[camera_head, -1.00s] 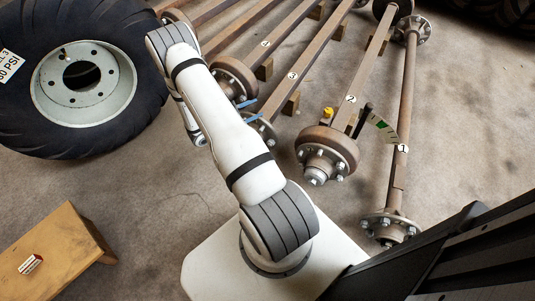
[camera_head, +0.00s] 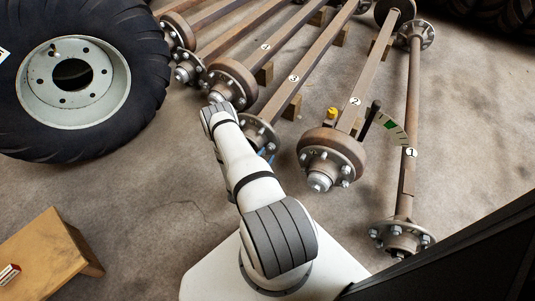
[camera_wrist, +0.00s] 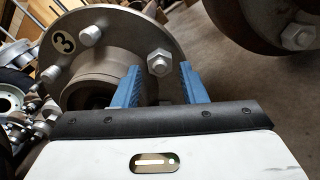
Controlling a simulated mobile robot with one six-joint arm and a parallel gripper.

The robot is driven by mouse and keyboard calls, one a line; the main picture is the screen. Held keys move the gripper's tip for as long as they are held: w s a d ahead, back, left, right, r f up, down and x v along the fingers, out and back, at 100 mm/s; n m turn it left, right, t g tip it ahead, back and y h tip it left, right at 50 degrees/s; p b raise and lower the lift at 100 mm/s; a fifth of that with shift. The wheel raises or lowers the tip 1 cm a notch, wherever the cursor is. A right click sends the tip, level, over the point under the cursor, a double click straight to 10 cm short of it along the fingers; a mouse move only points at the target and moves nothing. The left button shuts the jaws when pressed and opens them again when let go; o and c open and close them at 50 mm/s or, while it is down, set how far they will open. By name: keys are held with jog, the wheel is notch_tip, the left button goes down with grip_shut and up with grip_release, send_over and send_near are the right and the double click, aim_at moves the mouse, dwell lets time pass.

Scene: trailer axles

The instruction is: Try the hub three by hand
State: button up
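The hub of axle three (camera_head: 257,133) is a grey studded flange at the near end of the axle marked 3 (camera_head: 293,79). In the wrist view the hub flange (camera_wrist: 115,32) fills the upper left, with a round 3 label and several nuts. My gripper (camera_wrist: 158,75) has two blue fingers, parted with a clear gap. One flange nut (camera_wrist: 159,62) appears between the fingertips; the left finger overlaps the hub's central barrel. I cannot tell whether either finger touches. In the head view my arm mostly hides the gripper, and only a bit of blue shows beside the hub.
The axle two drum (camera_head: 331,158) lies close to the right, with a yellow item (camera_head: 332,113) behind it. The axle one hub (camera_head: 401,237) is further right. Floor between is clear.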

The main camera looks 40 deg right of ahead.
aim_at(271, 148)
jog(key=shift+b+x, duration=0.35)
jog(key=shift+x, duration=1.35)
